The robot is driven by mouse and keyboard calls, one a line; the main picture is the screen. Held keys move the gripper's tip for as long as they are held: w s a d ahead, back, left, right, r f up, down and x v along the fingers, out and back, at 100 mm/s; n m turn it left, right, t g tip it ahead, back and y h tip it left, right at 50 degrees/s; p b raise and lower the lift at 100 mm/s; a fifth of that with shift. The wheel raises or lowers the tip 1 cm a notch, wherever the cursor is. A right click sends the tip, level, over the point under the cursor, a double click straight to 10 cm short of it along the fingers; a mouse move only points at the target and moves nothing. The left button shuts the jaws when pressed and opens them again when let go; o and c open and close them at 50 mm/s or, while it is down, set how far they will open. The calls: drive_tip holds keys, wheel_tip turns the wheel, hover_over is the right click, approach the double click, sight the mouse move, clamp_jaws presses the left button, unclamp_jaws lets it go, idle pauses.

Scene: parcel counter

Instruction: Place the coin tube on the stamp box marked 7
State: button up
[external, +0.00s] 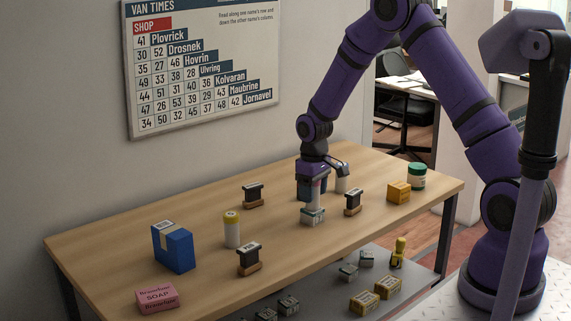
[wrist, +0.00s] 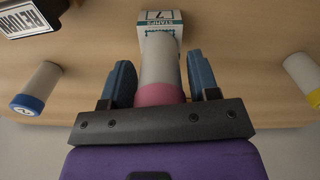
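The coin tube is pale grey with a pink end. In the external view the coin tube (external: 313,197) stands upright on the stamp box (external: 312,216), seemingly touching its top. In the wrist view the coin tube (wrist: 159,67) lies between my fingers, and the stamp box (wrist: 160,18), white and green and marked 7, shows beyond its far end. My gripper (external: 314,181) is over the tube, pointing down. The fingers of my gripper (wrist: 162,75) stand either side of the tube, with a visible gap on the right side. They look open.
Hand stamps (external: 352,203) (external: 253,194) (external: 248,261) stand around on the table. A yellow-capped tube (external: 232,232), blue box (external: 172,250), pink soap box (external: 157,298), yellow box (external: 399,193) and green-lidded jar (external: 417,177) are there too. A tube (external: 342,184) stands close behind my gripper. Several small boxes lie on the lower shelf.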

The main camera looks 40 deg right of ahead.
drive_tip(key=shift+o, duration=0.7)
drive_tip(key=shift+r, duration=0.1)
wheel_tip(320, 180, up, 12)
drive_tip(key=shift+r, duration=0.2)
drive_tip(key=s+a+r+m+t, duration=0.1)
drive_tip(key=s+r+t, duration=0.2)
drive_tip(key=s+r, duration=1.55)
drive_tip(key=s+a+r+m+t, duration=0.1)
drive_tip(key=s+r+t, duration=0.1)
drive_tip(key=s, duration=1.8)
drive_tip(key=shift+r+m, duration=0.3)
drive_tip(key=shift+r, duration=0.3)
